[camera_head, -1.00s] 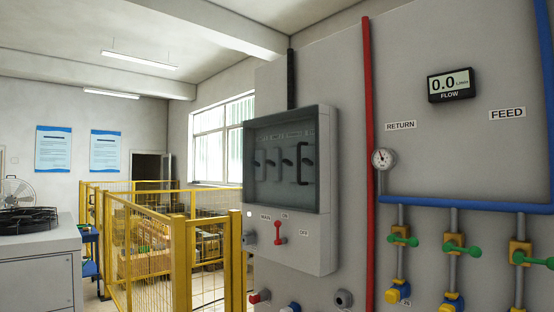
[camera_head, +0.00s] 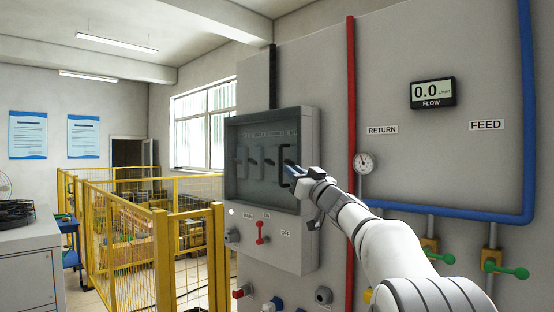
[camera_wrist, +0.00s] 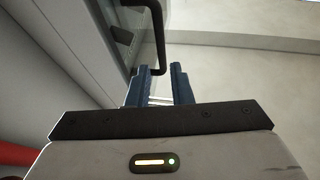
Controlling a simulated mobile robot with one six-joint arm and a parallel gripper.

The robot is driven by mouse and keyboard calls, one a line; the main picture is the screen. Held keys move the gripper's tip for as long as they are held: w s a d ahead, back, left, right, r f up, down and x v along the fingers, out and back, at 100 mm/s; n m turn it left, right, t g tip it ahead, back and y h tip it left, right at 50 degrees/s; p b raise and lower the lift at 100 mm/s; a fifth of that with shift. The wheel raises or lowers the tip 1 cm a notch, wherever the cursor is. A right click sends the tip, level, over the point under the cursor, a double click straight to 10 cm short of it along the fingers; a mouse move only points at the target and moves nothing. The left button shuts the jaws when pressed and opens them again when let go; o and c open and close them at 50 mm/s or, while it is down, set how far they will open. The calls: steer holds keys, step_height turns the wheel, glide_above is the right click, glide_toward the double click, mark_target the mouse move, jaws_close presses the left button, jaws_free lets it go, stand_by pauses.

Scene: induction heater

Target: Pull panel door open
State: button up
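The panel door (camera_head: 250,192) is a dark see-through cover on the grey wall box and looks shut. Its black D-shaped handle (camera_head: 281,174) sits near the right edge. My gripper (camera_head: 291,166) reaches in from the right, close to the handle and partly in front of it. In the wrist view my gripper (camera_wrist: 157,82) has its two blue fingers apart. The handle (camera_wrist: 159,38) shows there, its bent lower end at the gap between the fingertips. I cannot tell whether either finger touches it.
A red-handled switch (camera_head: 260,229) is below the door. A red pipe (camera_head: 351,90) and a gauge (camera_head: 365,163) are to the right. Yellow fencing (camera_head: 160,255) stands to the left. The space just in front of the door looks clear, apart from my arm.

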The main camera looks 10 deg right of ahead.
mark_target(281, 162)
steer(key=p+x, duration=0.3)
steer(key=x, duration=0.4)
steer(key=shift+w+a+r, duration=0.15)
steer(key=shift+w, duration=0.1)
steer(key=shift+c, duration=0.6)
jaws_close()
steer(key=shift+a, duration=0.3)
steer(key=shift+s+d, duration=0.15)
steer(key=shift+d, duration=0.1)
steer(key=shift+b, duration=0.5)
